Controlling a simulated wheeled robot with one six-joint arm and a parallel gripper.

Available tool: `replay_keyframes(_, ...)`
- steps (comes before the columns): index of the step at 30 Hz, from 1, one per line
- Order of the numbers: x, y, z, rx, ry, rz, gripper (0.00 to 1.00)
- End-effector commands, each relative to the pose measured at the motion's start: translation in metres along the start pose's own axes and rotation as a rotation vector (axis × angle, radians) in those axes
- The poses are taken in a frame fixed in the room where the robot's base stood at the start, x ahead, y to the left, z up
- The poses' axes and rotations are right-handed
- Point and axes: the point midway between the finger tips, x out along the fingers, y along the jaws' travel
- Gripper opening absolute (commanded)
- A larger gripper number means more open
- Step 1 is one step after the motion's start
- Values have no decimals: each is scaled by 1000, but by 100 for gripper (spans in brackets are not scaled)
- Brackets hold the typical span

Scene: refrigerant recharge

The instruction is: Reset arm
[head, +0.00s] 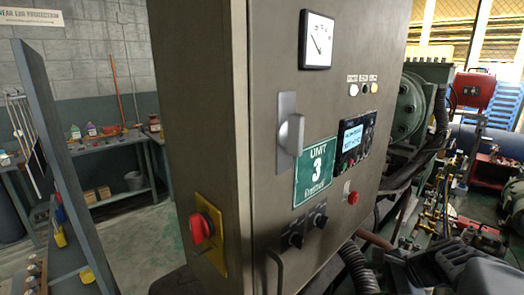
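A dark, jointed shape sits at the lower right of the head view, in front of the machinery, and may be part of my arm. I cannot make out two fingertips on it, so its opening and any held thing are unclear. The grey control cabinet (215,130) fills the middle of the view. Its door carries a silver handle (291,133), a green "Unit 3" sign (315,172) and a lit display panel (354,140). A red rotary switch (202,228) on a yellow plate is on the cabinet's left side.
A gauge (317,40), two black knobs (305,231) and a red button (353,198) are on the door. Green machinery (409,105), pipes and a red case (473,90) crowd the right. A workbench (110,143) stands back left, with open floor (145,240) before it.

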Motion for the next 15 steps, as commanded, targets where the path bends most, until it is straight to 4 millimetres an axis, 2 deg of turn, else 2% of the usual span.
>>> replay_keyframes(1, 8, 17, 13, -217, 75, 99, 64)
replay_keyframes(3, 13, 39, 24, -537, 171, 242, 64)
replay_keyframes(7, 14, 64, 47, -1088, 300, 460, 64)
replay_keyframes(10, 14, 72, 66, -1349, 361, 537, 64)
replay_keyframes(15, 16, 76, 100, -1528, 378, 522, 64)
